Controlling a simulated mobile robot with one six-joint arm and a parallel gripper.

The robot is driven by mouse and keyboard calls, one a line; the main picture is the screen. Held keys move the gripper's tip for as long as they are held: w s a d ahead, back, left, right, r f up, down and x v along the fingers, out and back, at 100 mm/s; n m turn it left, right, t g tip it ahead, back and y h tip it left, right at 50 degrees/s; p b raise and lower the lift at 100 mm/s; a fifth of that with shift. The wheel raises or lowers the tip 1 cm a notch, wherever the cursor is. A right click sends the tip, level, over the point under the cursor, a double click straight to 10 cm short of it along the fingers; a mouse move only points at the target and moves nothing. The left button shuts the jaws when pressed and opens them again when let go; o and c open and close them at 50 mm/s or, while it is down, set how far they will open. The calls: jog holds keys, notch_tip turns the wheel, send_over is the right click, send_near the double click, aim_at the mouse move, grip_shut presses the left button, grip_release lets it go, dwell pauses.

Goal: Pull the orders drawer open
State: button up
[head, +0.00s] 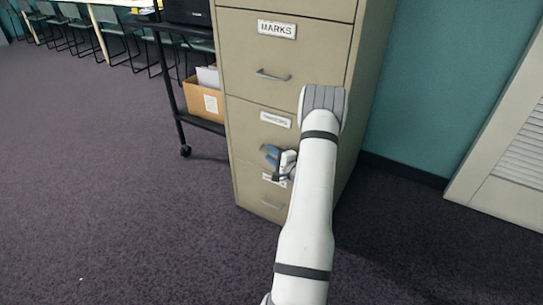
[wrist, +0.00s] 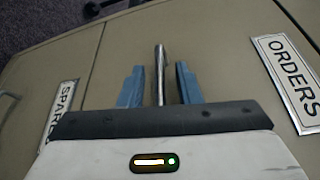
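The beige filing cabinet (head: 290,60) has drawers stacked one above another, each with a label and a metal bar handle. The ORDERS label (wrist: 292,78) shows at the right in the wrist view. The orders drawer (wrist: 220,60) looks shut, and its bar handle (wrist: 160,72) lies between my fingers. My gripper (wrist: 160,86) is open, with a blue finger on each side of the bar and a visible gap to both. In the head view, my gripper (head: 272,155) is at the drawer below the MARKS drawer, partly hidden by my arm.
A SPARES label (wrist: 62,112) marks the drawer below. A black cart (head: 165,60) with a cardboard box (head: 204,102) stands left of the cabinet. Carpet (head: 110,210) is clear in front and left. A teal wall and a louvred door (head: 510,165) are at right.

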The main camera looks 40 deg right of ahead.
jog(key=shift+c, duration=0.4)
grip_shut()
